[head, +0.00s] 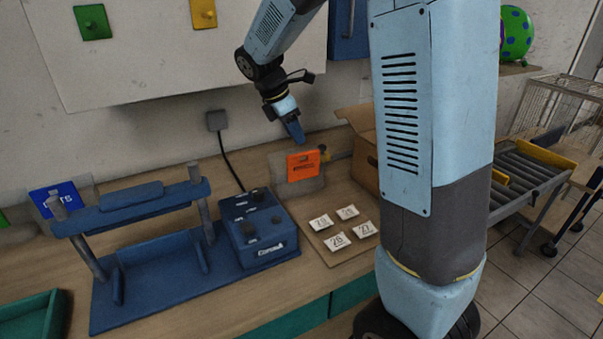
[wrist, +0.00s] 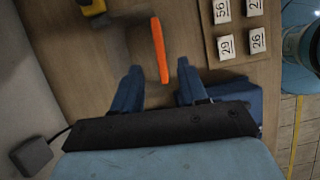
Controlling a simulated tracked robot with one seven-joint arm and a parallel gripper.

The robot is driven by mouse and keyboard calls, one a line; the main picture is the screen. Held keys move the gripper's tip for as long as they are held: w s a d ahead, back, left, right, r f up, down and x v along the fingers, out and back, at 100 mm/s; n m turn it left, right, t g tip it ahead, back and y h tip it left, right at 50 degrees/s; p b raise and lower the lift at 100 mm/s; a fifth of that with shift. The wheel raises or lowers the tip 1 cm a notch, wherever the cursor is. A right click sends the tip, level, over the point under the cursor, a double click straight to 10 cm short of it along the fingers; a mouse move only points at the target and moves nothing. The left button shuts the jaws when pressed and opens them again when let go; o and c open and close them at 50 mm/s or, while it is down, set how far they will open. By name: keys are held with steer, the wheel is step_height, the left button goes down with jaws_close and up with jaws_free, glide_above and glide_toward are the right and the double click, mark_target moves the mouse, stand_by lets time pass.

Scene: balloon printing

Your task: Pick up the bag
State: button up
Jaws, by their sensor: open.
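No plainly recognisable bag shows. An orange panel with dark print (head: 303,165) stands upright at the back of the table, with a clear plate around it. In the wrist view the orange panel (wrist: 160,50) shows as a thin edge, ahead of and roughly between the fingertips. Several small white numbered pieces (head: 338,242) lie on a board; whether they are tags or packets I cannot tell. They also show at the upper right of the wrist view (wrist: 227,47). My gripper (head: 294,136) is open and empty, above the orange panel in the head view; its fingers (wrist: 158,80) are apart.
A blue press frame (head: 135,205) and a blue control box (head: 258,232) stand left of the numbered pieces. An open cardboard box (head: 363,160) is behind my arm, with a roller conveyor (head: 525,172) to the right. A green tray (head: 35,318) is at front left.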

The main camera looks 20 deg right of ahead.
mark_target(308, 159)
steer(key=x, duration=1)
steer(key=shift+w+d+f, duration=0.2)
steer(key=shift+f, duration=0.15)
steer(key=shift+c, duration=0.4)
jaws_close()
